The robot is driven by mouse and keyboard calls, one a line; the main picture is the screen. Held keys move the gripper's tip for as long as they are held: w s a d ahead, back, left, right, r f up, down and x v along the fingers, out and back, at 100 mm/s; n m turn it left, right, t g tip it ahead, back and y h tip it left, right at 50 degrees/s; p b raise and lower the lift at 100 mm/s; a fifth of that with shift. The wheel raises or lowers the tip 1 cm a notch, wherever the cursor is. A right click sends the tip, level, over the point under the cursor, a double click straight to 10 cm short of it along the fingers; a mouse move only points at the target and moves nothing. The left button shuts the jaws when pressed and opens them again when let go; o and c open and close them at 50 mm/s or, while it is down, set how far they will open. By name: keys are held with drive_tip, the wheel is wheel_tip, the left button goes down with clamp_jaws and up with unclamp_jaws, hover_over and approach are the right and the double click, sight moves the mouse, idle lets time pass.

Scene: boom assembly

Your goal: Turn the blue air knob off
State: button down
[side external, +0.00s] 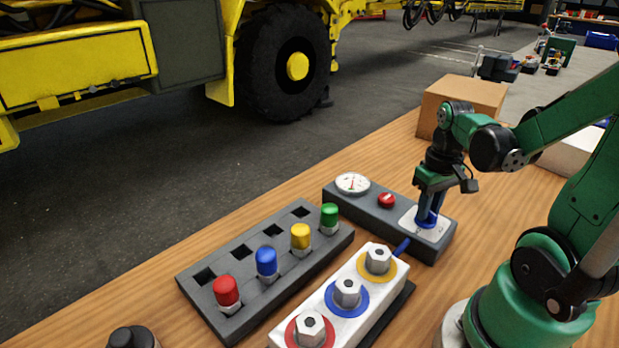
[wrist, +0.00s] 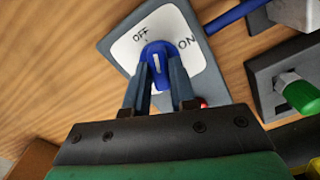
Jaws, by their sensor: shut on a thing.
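The blue air knob (wrist: 157,55) sits on a white plate (wrist: 122,50) marked OFF and ON. A white line on the knob points up and slightly left in the wrist view, roughly toward the OFF mark. My gripper (wrist: 159,76) is shut on the knob, with one finger on each side. In the side view my gripper (side external: 430,206) points down over the knob (side external: 427,219) at the right end of the grey panel (side external: 372,205). The fingers hide much of the knob there.
The panel also carries a round gauge (side external: 352,183) and a red button (side external: 387,200). A blue hose (side external: 402,246) leads to a white block (side external: 335,318) with hex fittings. A grey rack (side external: 262,296) holds several coloured plugs. A cardboard box (side external: 465,95) stands behind my gripper.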

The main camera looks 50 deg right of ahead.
drive_tip(key=n, duration=0.4)
drive_tip(key=shift+n, duration=0.3)
idle(0.3)
drive_tip(key=c, duration=0.7)
unclamp_jaws()
drive_tip(key=shift+r, duration=2.85)
